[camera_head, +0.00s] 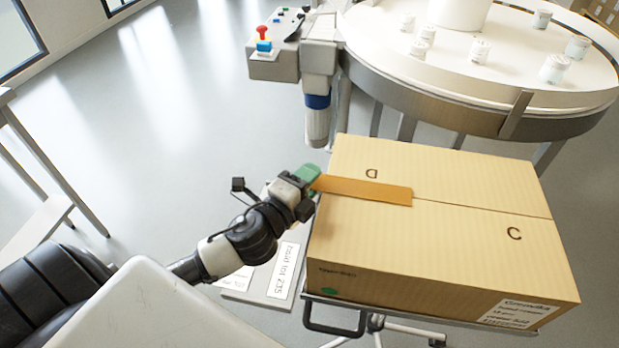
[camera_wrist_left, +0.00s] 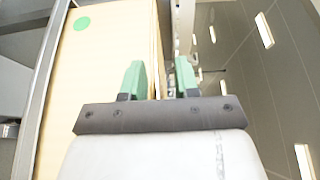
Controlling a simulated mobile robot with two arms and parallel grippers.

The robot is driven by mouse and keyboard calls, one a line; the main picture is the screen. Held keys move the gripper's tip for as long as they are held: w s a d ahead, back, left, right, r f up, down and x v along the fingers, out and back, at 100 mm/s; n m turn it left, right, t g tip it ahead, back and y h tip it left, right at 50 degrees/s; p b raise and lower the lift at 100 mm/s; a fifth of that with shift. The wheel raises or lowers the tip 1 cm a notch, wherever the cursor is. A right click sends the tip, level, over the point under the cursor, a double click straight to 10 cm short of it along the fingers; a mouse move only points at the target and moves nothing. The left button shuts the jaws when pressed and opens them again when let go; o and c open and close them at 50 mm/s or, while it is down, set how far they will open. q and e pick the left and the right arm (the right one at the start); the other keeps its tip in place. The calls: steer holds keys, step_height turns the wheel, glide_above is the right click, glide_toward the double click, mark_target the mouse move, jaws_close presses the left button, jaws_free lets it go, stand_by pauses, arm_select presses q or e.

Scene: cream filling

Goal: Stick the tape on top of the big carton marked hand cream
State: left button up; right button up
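The big brown carton (camera_head: 440,235) stands closed on a wheeled stand. Its top flaps bear the letters D and C, and the small print on its white label (camera_head: 518,314) is hard to read. An orange-brown tape strip (camera_head: 368,190) runs along the top seam from the left edge to about mid-top. My left gripper (camera_head: 309,175) is at the carton's left edge, beside the tape's left end. In the left wrist view its green fingers (camera_wrist_left: 160,80) stand apart with nothing visible gripped between them; the carton (camera_wrist_left: 110,60) fills the left part. My right gripper is out of view.
A round white turntable (camera_head: 500,75) with several small jars stands behind the carton. A control box (camera_head: 275,68) with a red knob is at the back. A lettered board (camera_head: 268,275) is below my left arm. A table (camera_head: 45,175) stands far left, with open floor between.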

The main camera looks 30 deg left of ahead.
arm_select(q)
steer(key=s+a+b, duration=0.1)
steer(key=s+b, duration=0.1)
steer(key=s, duration=0.8)
steer(key=shift+s, duration=0.4)
